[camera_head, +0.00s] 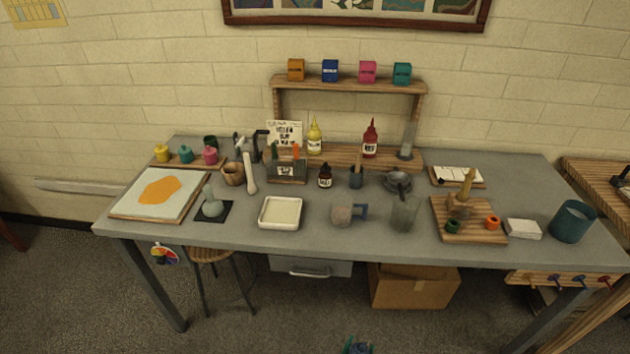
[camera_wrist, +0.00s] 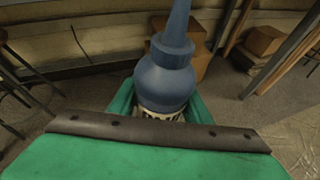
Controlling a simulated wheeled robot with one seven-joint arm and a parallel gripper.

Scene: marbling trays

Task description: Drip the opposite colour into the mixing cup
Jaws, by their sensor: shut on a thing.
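My gripper (camera_wrist: 160,104) has green fingers and is shut on a blue squeeze bottle (camera_wrist: 168,75) with a tapered nozzle. In the wrist view the nozzle points up the picture, and the bottle's lower part is hidden by the gripper. In the head view only a small teal and blue bit of my gripper (camera_head: 357,346) shows at the bottom edge, away from the table. A greyish see-through cup (camera_head: 404,214) stands at the table's front; I cannot tell if it is the mixing cup. An orange patch (camera_head: 160,190) lies in a pale tray (camera_head: 127,207) at the left.
The grey table (camera_head: 330,238) also holds a white dish (camera_head: 281,213), a mug (camera_head: 346,215), a wooden board (camera_head: 440,230) with small pots, and a teal bucket (camera_head: 573,222). Yellow (camera_head: 315,138) and red (camera_head: 370,140) bottles stand behind. A colour wheel (camera_head: 164,254) hangs at the front left.

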